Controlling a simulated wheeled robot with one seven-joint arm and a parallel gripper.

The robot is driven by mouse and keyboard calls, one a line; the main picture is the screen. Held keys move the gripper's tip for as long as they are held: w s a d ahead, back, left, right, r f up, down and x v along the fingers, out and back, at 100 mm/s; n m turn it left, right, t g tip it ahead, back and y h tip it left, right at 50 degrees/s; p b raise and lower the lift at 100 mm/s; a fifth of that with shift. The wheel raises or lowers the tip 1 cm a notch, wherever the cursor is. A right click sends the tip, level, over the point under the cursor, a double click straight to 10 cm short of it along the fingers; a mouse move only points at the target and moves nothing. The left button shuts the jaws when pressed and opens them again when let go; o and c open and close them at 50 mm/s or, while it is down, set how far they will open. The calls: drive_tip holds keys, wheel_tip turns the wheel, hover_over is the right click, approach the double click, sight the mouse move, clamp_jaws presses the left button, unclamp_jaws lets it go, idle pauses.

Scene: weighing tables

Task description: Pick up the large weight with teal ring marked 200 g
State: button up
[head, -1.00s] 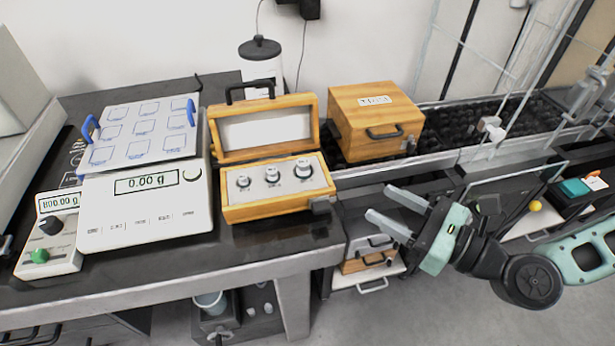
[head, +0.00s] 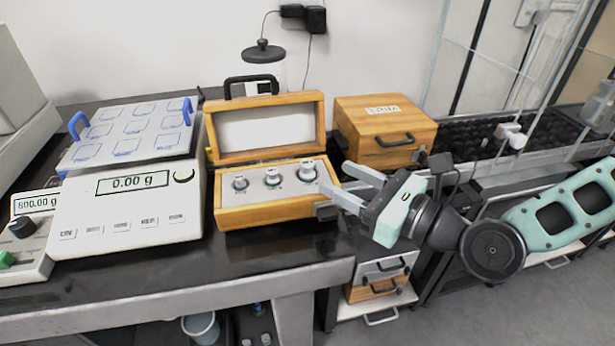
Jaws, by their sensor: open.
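Three silvery weights stand in a row in the open wooden case. The right one (head: 307,170) looks the largest; its ring colour and marking are too small to read. The middle weight (head: 272,178) and left weight (head: 240,183) look smaller. The open wooden case (head: 265,217) has its lid raised at the back. My gripper (head: 338,182) is open and empty, at the right front corner of the case, with its fingers pointing left. It is to the right of the large weight and apart from it.
A white balance (head: 130,207) reading 0.00 g stands left of the case. A closed wooden box (head: 375,150) is behind my gripper. The dark table (head: 170,275) has clear room in front of the case.

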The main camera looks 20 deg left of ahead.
sight(313, 166)
drive_tip(key=shift+x, duration=2.75)
drive_tip(key=shift+s, duration=0.1)
clamp_jaws()
